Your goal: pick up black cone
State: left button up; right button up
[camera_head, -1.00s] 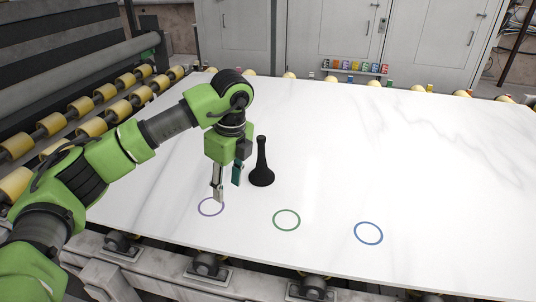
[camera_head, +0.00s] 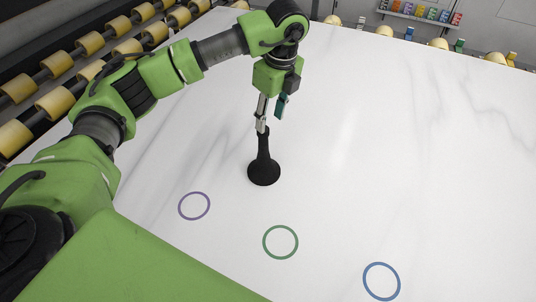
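The black cone (camera_head: 263,165) stands upright on the white stone slab (camera_head: 400,150), with a wide round base and a narrow neck. My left gripper (camera_head: 271,116) points down at the cone's top, with its two fingers apart. The silver finger's tip overlaps the top of the cone in the picture; the teal finger is to the right of it. I cannot tell whether the finger touches the cone. The cone's very top is partly hidden by the finger. My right gripper is not in view.
A purple ring (camera_head: 194,206), a green ring (camera_head: 280,242) and a blue ring (camera_head: 381,281) are marked on the slab in front of the cone. Yellow rollers (camera_head: 90,43) run along the left. The slab's right side is clear.

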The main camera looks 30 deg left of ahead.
aim_at(267, 130)
pick_arm(q)
jog(key=f, duration=0.2)
jog(key=a+f+p, duration=0.1)
jog(key=f, duration=0.2)
jog(key=shift+s+f, duration=0.1)
jog(key=shift+f, duration=0.5)
jog(key=shift+a+f+p, duration=0.2)
jog(key=shift+p, duration=0.3)
jog(key=f, duration=0.1)
jog(key=a+f+p, duration=0.1)
jog(key=f+p, duration=0.1)
jog(key=f, duration=0.1)
jog(key=shift+w+a, duration=0.25)
jog(key=shift+a, duration=0.05)
jog(key=shift+w+f, duration=0.1)
jog(key=shift+f, duration=0.25)
grip_shut()
